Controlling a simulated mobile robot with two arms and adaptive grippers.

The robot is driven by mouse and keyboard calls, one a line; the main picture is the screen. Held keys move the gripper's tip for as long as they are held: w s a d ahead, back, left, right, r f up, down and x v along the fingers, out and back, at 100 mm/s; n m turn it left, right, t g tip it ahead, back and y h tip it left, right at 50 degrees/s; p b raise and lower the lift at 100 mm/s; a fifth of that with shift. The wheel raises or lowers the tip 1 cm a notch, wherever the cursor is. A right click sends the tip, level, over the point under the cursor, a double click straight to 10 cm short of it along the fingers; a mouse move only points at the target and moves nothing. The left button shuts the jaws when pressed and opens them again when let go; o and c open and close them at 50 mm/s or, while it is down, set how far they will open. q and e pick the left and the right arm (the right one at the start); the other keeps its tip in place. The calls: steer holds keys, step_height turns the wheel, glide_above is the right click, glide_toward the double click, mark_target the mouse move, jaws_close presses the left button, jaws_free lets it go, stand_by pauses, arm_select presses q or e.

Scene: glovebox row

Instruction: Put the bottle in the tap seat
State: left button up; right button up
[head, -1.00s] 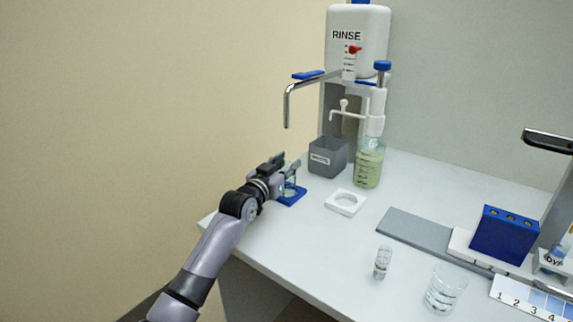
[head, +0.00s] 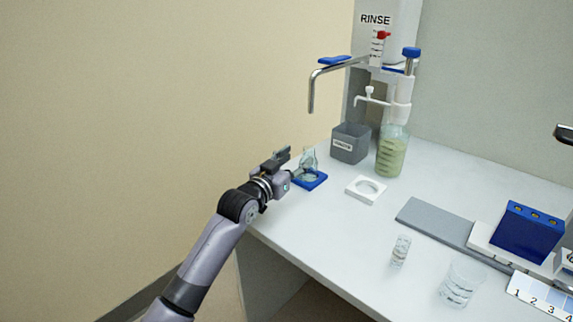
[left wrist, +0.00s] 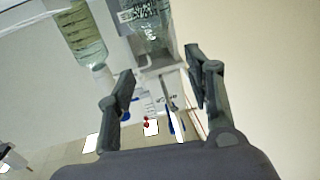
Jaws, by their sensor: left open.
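The clear glass bottle (head: 309,160) stands upright on the blue square tap seat (head: 312,184), below the spout of the rinse tap (head: 312,92). Whether it is fully down in the seat is hard to tell. A clear glass vessel with dark print, apparently this bottle (left wrist: 147,22), shows beyond the fingers in the left wrist view. My left gripper (head: 286,170) is just left of the bottle, open and apart from it. Its spread, empty fingers (left wrist: 162,66) also show in the left wrist view. My right gripper is out of view.
A grey bin (head: 351,145) and a dispenser bottle with greenish liquid (head: 391,155) stand behind right. A white ring holder (head: 354,191) is empty. A small vial (head: 401,250), a beaker (head: 461,283) and a blue block (head: 529,232) are further right. The bench's left edge is close.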

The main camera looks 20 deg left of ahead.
arm_select(q)
steer(key=shift+s+a, duration=0.2)
steer(key=shift+s, duration=0.95)
steer(key=shift+s+a, duration=0.2)
steer(key=shift+s, duration=0.9)
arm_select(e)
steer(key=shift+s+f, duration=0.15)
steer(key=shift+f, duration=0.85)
